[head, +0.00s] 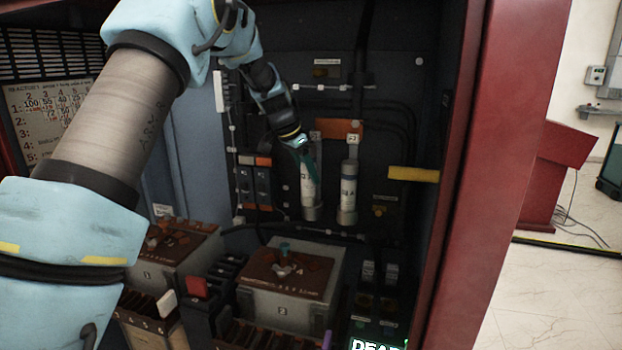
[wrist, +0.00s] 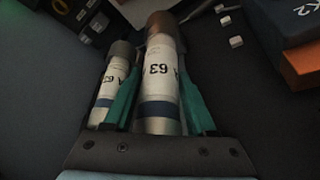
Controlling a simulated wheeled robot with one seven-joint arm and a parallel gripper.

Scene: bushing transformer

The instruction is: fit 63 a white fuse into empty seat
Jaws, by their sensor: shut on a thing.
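A white fuse (wrist: 159,85) marked 63 A, with a dark blue band and a brownish metal cap, sits between the green fingers of my gripper (wrist: 158,105) in the wrist view. In the head view the gripper (head: 303,160) is shut around the upper part of this fuse (head: 309,185). The fuse stands about upright at a metal seat (head: 312,212); I cannot tell whether it is fully in. A second white fuse (head: 348,185) stands upright just to its right; it also shows at the left in the wrist view (wrist: 111,87).
An orange plate (head: 345,130) is behind the fuses. A yellow bar (head: 413,174) juts from the right wall. Two switches (head: 253,185) are at left. A brown-topped box (head: 290,275) stands below. The red cabinet edge (head: 490,175) bounds the right.

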